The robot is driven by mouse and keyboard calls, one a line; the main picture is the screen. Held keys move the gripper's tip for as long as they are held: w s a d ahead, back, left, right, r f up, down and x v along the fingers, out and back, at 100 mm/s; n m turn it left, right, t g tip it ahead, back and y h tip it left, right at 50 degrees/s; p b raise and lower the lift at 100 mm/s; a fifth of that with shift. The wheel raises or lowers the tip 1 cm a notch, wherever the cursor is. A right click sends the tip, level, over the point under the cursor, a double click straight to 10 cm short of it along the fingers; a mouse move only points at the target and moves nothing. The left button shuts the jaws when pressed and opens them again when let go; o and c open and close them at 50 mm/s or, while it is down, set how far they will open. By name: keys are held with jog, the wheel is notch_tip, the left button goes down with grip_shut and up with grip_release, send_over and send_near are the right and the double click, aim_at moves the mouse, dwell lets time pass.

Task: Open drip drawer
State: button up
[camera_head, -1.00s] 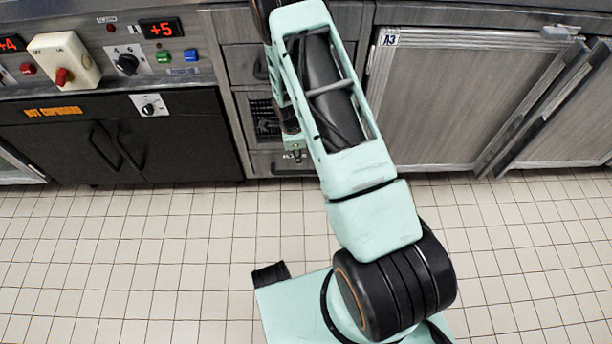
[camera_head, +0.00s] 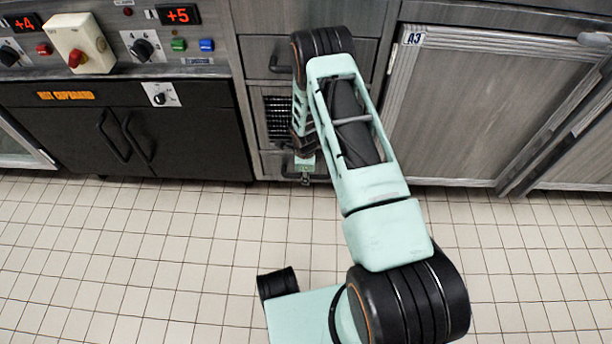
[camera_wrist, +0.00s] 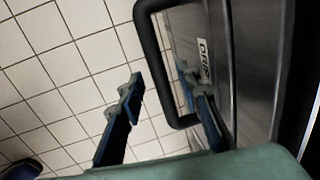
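The drip drawer (camera_wrist: 250,50) is a grey metal front with a white "DRIP" label (camera_wrist: 204,60) in the wrist view. It shows at the bottom of the cabinet column in the head view (camera_head: 271,164), partly hidden by my arm, and looks shut. Its black bar handle (camera_wrist: 152,62) stands out from the front. My gripper (camera_wrist: 158,88) is open, its blue fingers on either side of the bar: one between bar and drawer front, the other outside. A gap shows between the bar and the outer finger. In the head view my gripper (camera_head: 305,177) is small and low at the drawer.
Above the drip drawer are a dark slatted opening (camera_head: 279,118) and an upper drawer (camera_head: 262,54). A black hot cupboard (camera_head: 75,138) stands to the left, and a grey door marked A3 (camera_head: 480,110) to the right. The tiled floor (camera_head: 170,240) in front is clear.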

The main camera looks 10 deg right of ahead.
jog(key=shift+f, duration=0.15)
grip_shut()
dwell(0.4)
